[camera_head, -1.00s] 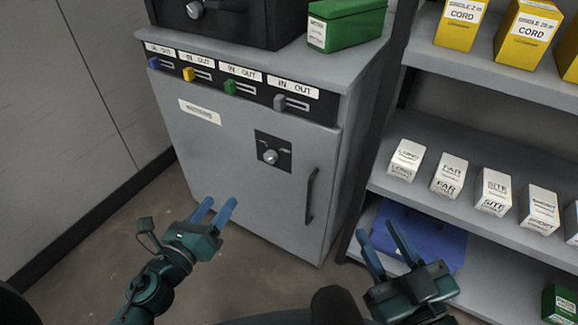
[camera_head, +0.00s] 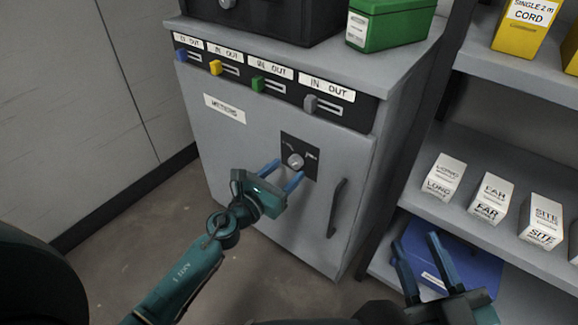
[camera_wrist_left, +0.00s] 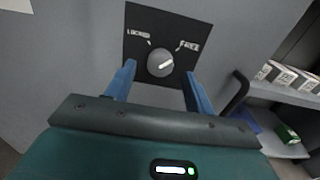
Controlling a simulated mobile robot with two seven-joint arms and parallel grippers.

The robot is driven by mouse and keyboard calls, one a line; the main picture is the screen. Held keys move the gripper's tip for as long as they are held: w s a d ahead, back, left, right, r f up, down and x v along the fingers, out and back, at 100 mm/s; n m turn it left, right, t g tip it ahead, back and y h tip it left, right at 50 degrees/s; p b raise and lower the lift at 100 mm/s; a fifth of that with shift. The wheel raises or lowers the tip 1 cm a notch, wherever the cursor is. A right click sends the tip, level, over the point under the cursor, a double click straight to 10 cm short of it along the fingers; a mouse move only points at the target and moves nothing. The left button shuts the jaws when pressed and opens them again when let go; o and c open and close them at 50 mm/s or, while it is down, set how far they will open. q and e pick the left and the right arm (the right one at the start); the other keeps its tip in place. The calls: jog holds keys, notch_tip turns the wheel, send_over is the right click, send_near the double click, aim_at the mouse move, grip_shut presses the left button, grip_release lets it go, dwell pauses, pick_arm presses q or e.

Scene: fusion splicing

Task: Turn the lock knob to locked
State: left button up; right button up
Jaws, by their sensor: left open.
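The lock knob (camera_head: 295,160) is a round grey dial on a black plate (camera_head: 313,154) on the grey cabinet's front. In the left wrist view the knob (camera_wrist_left: 160,64) sits between the labels LOCKED at left and FREE at right, and its light mark points up and right toward FREE. My left gripper (camera_head: 283,171) is open just in front of the knob. In the left wrist view its blue fingers (camera_wrist_left: 159,82) stand either side of the knob's lower part, with gaps showing. My right gripper (camera_head: 419,252) is open and empty at lower right.
The cabinet's vertical handle (camera_head: 337,207) is right of the knob. Coloured IN/OUT sliders (camera_head: 258,84) run along the top front. A green box (camera_head: 388,22) stands on top. Shelves (camera_head: 505,70) with white boxes (camera_head: 489,198) are at the right, with a blue item (camera_head: 470,268) low down.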

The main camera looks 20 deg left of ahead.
pick_arm(q)
jog(key=shift+x, duration=1.1)
jog(key=shift+s, duration=0.1)
jog(key=c, duration=1)
